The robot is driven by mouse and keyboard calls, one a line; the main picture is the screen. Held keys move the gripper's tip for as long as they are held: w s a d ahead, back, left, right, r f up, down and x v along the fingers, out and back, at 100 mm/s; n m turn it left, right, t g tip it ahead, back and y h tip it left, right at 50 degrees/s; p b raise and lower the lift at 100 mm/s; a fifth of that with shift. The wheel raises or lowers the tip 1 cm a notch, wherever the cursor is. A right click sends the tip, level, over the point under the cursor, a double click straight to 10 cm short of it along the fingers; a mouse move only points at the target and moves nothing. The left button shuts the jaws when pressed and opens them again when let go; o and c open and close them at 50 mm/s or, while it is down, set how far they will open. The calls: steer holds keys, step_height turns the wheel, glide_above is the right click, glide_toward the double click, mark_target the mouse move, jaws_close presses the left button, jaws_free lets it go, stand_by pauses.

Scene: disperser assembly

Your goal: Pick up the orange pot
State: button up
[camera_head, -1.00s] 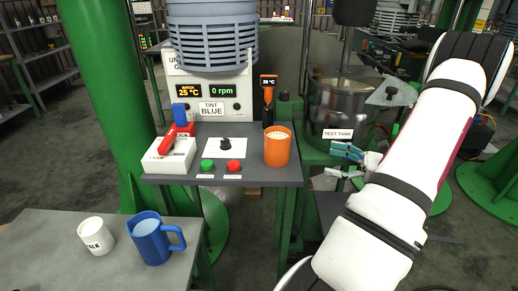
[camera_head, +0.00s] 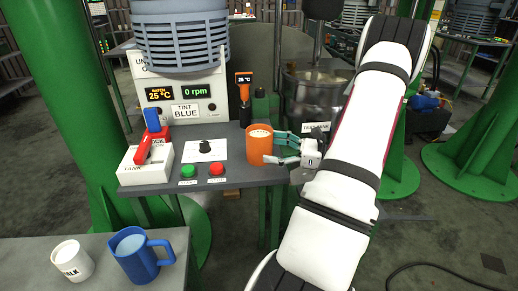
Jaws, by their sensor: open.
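The orange pot (camera_head: 259,146) stands upright at the right end of the grey control shelf, with pale contents at its top. My gripper (camera_head: 274,147) is at the pot's right side, its teal-tipped fingers pointing left toward it. One finger is near the rim and the other is lower, near the pot's front right side. The jaws are open. I cannot tell whether either fingertip touches the pot.
The shelf (camera_head: 222,176) also bears a black knob (camera_head: 205,147), a green button (camera_head: 188,171), a red button (camera_head: 216,169) and a white box with a red lever (camera_head: 146,162). A metal tank (camera_head: 318,92) is behind my gripper. A blue jug (camera_head: 138,256) and white cup (camera_head: 72,261) stand on the lower table.

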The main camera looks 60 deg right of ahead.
mark_target(257, 145)
steer(key=x, duration=0.5)
steer(key=shift+w+d, duration=0.1)
steer(key=shift+d, duration=0.15)
steer(key=shift+c, duration=0.6)
steer(key=c, duration=1.3)
